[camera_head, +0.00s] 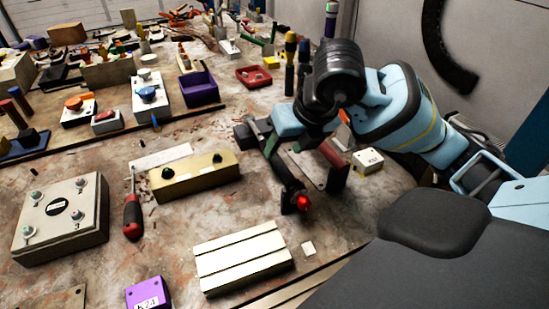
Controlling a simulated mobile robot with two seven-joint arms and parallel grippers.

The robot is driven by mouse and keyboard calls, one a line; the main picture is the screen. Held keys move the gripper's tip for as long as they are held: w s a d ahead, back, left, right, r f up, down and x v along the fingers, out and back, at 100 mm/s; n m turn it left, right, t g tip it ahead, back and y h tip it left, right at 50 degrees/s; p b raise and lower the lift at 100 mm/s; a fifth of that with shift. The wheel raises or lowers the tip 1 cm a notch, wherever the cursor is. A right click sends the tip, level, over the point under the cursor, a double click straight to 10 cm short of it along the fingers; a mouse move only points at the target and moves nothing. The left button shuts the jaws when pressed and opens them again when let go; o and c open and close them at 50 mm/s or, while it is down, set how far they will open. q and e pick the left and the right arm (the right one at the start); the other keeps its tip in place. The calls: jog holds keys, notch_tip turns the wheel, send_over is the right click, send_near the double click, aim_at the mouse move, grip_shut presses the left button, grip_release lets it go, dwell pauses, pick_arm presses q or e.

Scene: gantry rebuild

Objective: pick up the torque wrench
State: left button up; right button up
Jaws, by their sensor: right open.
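My right gripper (299,181) reaches in from the right and is open, low over the right part of the bench. A dark bar-like shape ends in a bright red tip (303,203) between or beside its fingers. I cannot tell whether this is the torque wrench or part of the gripper. No other thing is clearly the torque wrench, and the wrist and fingers hide some of the bench there. My left gripper is not in view.
A red-handled screwdriver (132,217) lies left of a tan block (194,177) with black knobs. A grey control box (60,218) is at left. A cream slotted block (242,257) is in front of my gripper. A small white box (368,160) stands right of it. A purple bin (198,89) is behind.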

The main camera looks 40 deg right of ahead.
aim_at(279, 159)
jog(key=shift+x, duration=2.35)
jog(key=shift+s+a, duration=0.15)
grip_shut()
